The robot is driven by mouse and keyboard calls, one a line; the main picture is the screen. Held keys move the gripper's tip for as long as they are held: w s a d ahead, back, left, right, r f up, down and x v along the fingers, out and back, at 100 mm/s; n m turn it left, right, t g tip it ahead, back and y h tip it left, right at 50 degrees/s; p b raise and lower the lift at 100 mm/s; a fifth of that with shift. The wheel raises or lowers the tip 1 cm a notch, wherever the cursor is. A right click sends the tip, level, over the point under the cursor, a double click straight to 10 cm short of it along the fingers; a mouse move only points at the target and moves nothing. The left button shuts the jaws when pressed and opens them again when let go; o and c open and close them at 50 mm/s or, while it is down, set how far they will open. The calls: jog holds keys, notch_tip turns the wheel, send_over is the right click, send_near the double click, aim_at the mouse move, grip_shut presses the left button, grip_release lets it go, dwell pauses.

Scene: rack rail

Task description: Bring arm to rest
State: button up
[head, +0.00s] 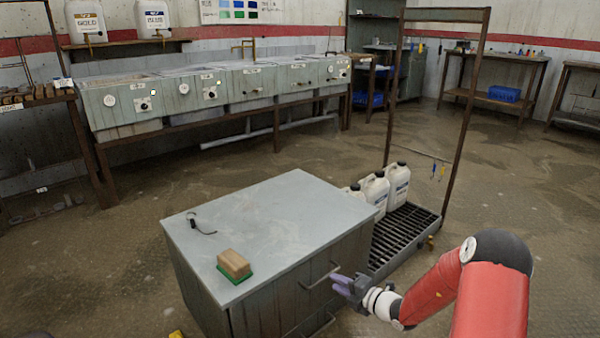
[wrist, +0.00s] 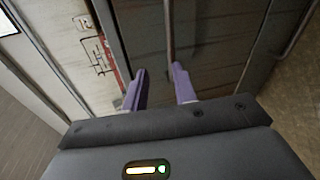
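My gripper (head: 345,285) is at the end of my red arm, in front of the right side of the grey cabinet (head: 275,215) in the head view. In the wrist view my gripper (wrist: 160,82) shows two purple fingers spread apart with nothing between them. A cabinet front with a bar-like handle (wrist: 170,30) lies beyond the fingers. In the head view a handle (head: 320,277) on the cabinet front is close to the fingers; I cannot tell whether they touch it.
On the cabinet top lie a wooden block with a green base (head: 234,265) and a black hook (head: 200,224). White jugs (head: 376,188) stand on a grated tray (head: 405,235) beneath a tall brown frame (head: 462,110). Sinks (head: 215,88) line the back wall.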

jog(key=s+a+r+n+g+h, duration=0.1)
jog(key=s+a+r+n+g, duration=0.4)
jog(key=s+r+n, duration=0.6)
jog(key=s+a+r+n+g+h, duration=0.1)
jog(key=s+a+r+n+g, duration=0.45)
jog(key=n, duration=0.95)
jog(key=s+d+r+n+t+h+p, duration=0.1)
jog(key=s+d+r+n+h, duration=0.3)
jog(key=s+n, duration=0.5)
jog(key=s+d+r+n+t+h, duration=0.3)
jog(key=s+d+r+n+h, duration=0.1)
jog(key=s+d+r+n, duration=0.3)
jog(key=shift+s+n+p, duration=0.4)
jog(key=shift+s+n, duration=0.8)
jog(key=shift+s, duration=0.6)
jog(key=shift+t, duration=0.25)
